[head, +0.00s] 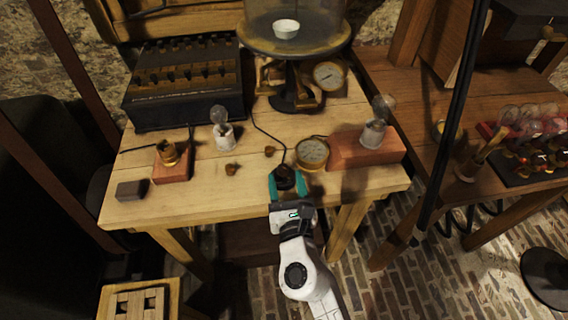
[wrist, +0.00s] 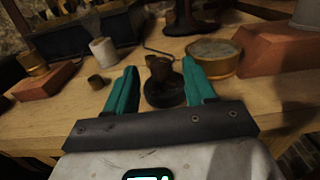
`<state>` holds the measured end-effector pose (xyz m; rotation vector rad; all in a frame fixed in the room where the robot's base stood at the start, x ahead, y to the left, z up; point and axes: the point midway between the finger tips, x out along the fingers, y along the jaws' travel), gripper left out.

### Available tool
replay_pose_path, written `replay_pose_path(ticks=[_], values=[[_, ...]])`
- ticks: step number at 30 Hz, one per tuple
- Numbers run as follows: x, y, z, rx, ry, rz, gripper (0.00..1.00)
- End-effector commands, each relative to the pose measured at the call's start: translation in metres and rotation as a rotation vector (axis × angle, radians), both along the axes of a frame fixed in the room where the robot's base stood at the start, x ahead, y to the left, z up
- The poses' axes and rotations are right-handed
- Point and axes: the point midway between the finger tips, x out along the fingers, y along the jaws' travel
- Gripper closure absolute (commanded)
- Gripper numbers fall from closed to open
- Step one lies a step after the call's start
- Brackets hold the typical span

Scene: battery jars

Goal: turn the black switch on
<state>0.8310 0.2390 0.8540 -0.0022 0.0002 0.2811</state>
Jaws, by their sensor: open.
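The black switch (head: 284,173) is a small round dark base near the front edge of the wooden table, with a thin dark cord running to it. In the wrist view, the switch (wrist: 164,94) shows a brownish knob standing on its black base. My gripper (head: 287,181) is open, its teal fingers one on each side of the switch. In the wrist view, my gripper (wrist: 160,76) has a visible gap between each finger and the knob. The far side of the switch is hidden, and I cannot tell its on or off position.
A brass-rimmed gauge (head: 313,152) sits close to the right of the switch. A red-brown block (head: 352,153) with a bulb stands beyond it. The front left tabletop is mostly clear.

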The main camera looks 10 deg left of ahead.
Motion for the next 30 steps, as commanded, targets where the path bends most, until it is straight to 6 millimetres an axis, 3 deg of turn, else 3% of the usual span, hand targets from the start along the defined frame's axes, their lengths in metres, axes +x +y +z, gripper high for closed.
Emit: replay_pose_path(ticks=[3, 9, 22, 30], values=[[0.019, 0.005, 0.002, 0.0, -0.002, 0.0, 0.46], [0.038, 0.012, 0.0, 0.001, 0.0, 0.001, 0.46], [0.045, 0.013, 0.0, 0.002, 0.001, -0.001, 0.46], [0.045, 0.013, 0.0, 0.002, 0.001, -0.001, 0.72]])
